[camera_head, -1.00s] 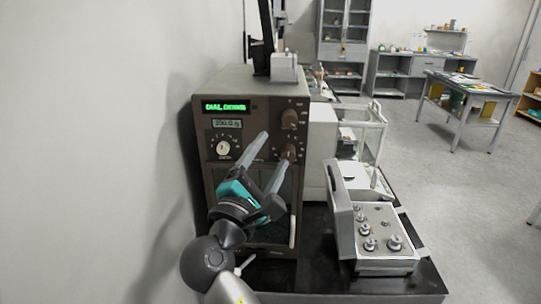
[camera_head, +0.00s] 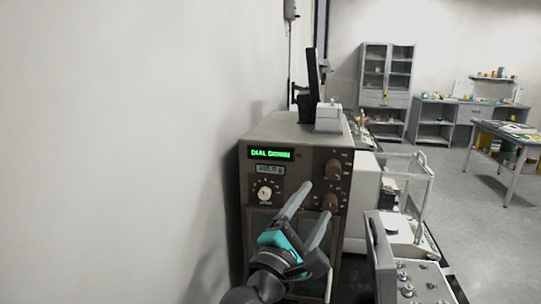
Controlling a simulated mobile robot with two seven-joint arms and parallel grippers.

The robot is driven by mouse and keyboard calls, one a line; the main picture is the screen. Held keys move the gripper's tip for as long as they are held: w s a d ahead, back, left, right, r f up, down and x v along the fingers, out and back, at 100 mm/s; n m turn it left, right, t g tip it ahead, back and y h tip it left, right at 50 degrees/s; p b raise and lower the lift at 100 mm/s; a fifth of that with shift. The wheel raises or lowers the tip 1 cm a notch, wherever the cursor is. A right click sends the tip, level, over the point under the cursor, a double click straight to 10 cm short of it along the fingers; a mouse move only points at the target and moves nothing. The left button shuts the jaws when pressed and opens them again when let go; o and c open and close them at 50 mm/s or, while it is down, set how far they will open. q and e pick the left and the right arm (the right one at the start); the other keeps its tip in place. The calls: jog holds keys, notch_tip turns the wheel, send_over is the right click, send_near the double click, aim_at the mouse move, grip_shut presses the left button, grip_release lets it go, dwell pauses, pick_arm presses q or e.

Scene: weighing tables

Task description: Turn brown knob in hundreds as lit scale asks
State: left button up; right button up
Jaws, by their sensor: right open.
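The brown scale (camera_head: 300,136) stands beside the wall. Its lit green display (camera_head: 270,153) seems to read "DIAL" and a blurred second word. A smaller readout (camera_head: 270,169) below is too blurred to read surely. An upper brown knob (camera_head: 333,168) and a lower brown knob (camera_head: 330,203) sit on the front's right side, with a white knob (camera_head: 264,193) on the left. My right gripper (camera_head: 317,198) is open and empty. Its fingertips are in front of the panel, just left of and below the lower brown knob; contact cannot be told. My left gripper is out of view.
A glass-sided balance (camera_head: 408,185) stands right of the scale. An open weight box (camera_head: 385,265) with metal weights lies in front of it. The wall is close on the left. A cabinet (camera_head: 385,55) and a side table (camera_head: 510,133) stand far back.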

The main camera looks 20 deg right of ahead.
aim_at(334, 174)
jog(key=shift+r, duration=0.1)
jog(key=s+r+m+t+y+p, duration=0.2)
jog(key=s+m+y+p, duration=0.35)
jog(key=m, duration=0.55)
jog(key=shift+y, duration=0.25)
jog(key=x, duration=0.5)
jog(key=b+x, duration=0.1)
jog(key=x, duration=0.4)
jog(key=b+x, duration=0.1)
jog(key=x, duration=0.4)
jog(key=shift+w+d+r, duration=0.1)
jog(key=shift+d, duration=0.35)
